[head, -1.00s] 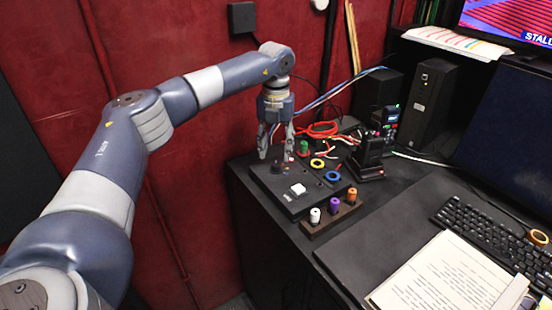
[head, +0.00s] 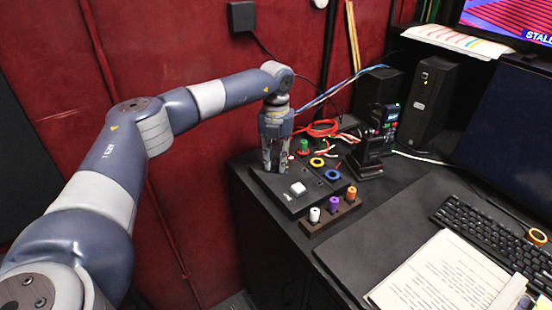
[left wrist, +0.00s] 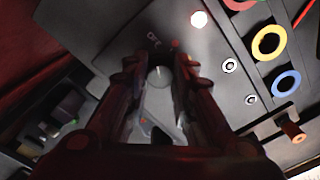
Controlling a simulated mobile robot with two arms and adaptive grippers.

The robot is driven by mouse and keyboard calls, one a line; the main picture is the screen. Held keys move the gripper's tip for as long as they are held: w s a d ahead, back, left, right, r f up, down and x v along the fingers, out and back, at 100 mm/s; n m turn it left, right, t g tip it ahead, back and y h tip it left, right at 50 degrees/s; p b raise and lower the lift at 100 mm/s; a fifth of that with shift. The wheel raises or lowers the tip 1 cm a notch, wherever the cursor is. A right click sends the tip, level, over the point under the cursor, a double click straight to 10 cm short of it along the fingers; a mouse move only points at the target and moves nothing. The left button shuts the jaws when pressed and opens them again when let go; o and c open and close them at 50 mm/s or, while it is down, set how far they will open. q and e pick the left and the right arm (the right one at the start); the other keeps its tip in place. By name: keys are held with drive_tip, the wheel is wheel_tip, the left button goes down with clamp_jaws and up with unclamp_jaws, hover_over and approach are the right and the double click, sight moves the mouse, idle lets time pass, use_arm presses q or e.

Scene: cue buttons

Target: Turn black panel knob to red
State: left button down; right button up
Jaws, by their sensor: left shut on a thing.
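The black panel (head: 316,197) lies on the desk's near left corner. My left gripper (head: 274,168) points down at its far left part and hides the knob in the head view. In the left wrist view the round dark knob (left wrist: 159,77) sits between the fingers of my left gripper (left wrist: 157,68), which are shut on it. A short pale line on the knob points up in the picture, toward small white lettering. A small red mark (left wrist: 175,43) lies up and right of the knob, with an orange one below it. My right gripper is not in view.
A white button (head: 297,188), a green button (head: 304,146), a yellow ring (head: 317,162) and a blue ring (head: 332,175) are close by. A rack (head: 331,219) with white, purple and orange pegs stands in front.

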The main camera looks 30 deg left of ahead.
use_arm(q)
drive_tip(key=shift+m, duration=0.3)
drive_tip(key=m+p, duration=0.1)
drive_tip(key=m, duration=0.2)
drive_tip(key=shift+r, duration=0.1)
drive_tip(key=shift+m+p, duration=0.35)
drive_tip(key=shift+m, duration=1.75)
drive_tip(key=c, duration=1.3)
unclamp_jaws()
drive_tip(key=shift+c, duration=0.2)
